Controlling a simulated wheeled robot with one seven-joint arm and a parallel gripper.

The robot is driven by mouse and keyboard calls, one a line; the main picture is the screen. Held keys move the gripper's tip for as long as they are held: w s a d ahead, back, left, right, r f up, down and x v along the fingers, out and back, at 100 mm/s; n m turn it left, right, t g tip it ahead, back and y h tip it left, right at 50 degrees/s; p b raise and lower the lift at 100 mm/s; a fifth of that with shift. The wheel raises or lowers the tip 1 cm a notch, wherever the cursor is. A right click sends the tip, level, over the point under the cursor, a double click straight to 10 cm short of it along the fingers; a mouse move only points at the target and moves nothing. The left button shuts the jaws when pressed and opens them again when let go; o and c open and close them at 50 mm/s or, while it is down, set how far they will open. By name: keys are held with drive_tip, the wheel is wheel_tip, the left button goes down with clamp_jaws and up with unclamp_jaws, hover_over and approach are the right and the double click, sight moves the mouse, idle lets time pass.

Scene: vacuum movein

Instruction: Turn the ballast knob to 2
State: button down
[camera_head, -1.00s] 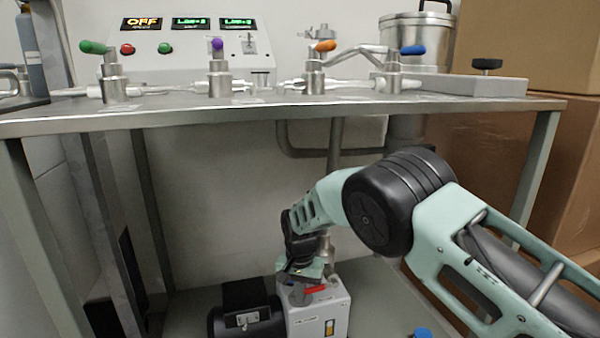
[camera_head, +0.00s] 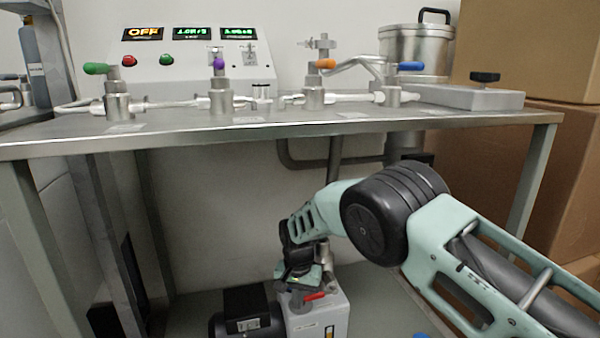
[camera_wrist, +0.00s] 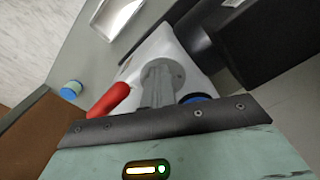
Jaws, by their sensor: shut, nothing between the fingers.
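In the wrist view this grey disc (camera_wrist: 174,72) lies under my fingers. Its number marks cannot be read. A red lever (camera_head: 315,296) sits beside the knob, also in the wrist view (camera_wrist: 108,100).
A dark blue ring (camera_wrist: 197,98) on the pump is partly hidden by my gripper. The steel table (camera_head: 280,126) above carries valves with coloured handles and a controller (camera_head: 190,60) reading OFF. Cardboard boxes (camera_head: 530,50) stand right.

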drive_tip(key=shift+r, duration=0.15)
drive_tip(key=shift+s+r+p, duration=0.1)
drive_tip(key=shift+s+p, duration=0.2)
drive_tip(key=shift+p, duration=0.15)
wheel_tip(320, 180, up, 6)
drive_tip(key=p, duration=0.4)
drive_tip(key=shift+f, duration=0.2)
drive_tip(key=shift+s, duration=0.15)
